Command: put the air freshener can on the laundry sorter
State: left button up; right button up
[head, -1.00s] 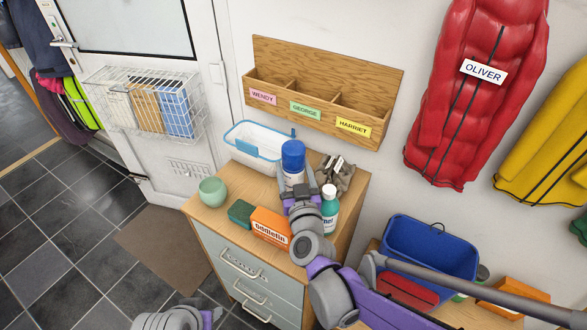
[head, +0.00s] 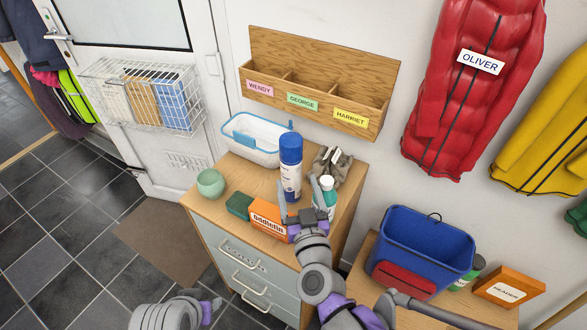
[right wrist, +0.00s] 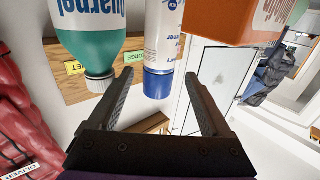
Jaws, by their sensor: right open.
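The air freshener can (head: 290,172), tall and white with a blue cap, stands upright on top of the wooden drawer cabinet. My right gripper (head: 300,192) is open and empty, its fingers in front of the can in the head view. In the right wrist view the can (right wrist: 164,40) appears upside down, beyond and between the open fingers (right wrist: 161,78). No thing is marked as a laundry sorter; a wooden wall rack (head: 322,72) has compartments labelled WENDY, GEORGE and HARRIET. My left gripper (head: 208,309) is at the bottom edge, its fingers unclear.
Close around the can are a teal bottle (head: 326,194), an orange box (head: 268,218), a white tub (head: 251,142) and grey gloves (head: 334,163). A green cup (head: 210,183) and green block (head: 239,206) stand left. A blue bin (head: 421,243) is at right.

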jog(key=shift+s+d, duration=0.15)
jog(key=shift+s, duration=1.55)
jog(key=s+d+f+m+g+h+p, duration=0.1)
jog(key=s+d+f+g+p, duration=0.2)
jog(key=s+d+g+p, duration=0.5)
jog(key=s+d+g, duration=0.3)
jog(key=s+d, duration=0.1)
jog(key=s, duration=0.1)
jog(key=shift+d+f+g+h+p, duration=0.2)
jog(key=shift+f+g+h+p, duration=0.1)
jog(key=shift+g+h+p, duration=0.1)
jog(key=shift+s, duration=0.15)
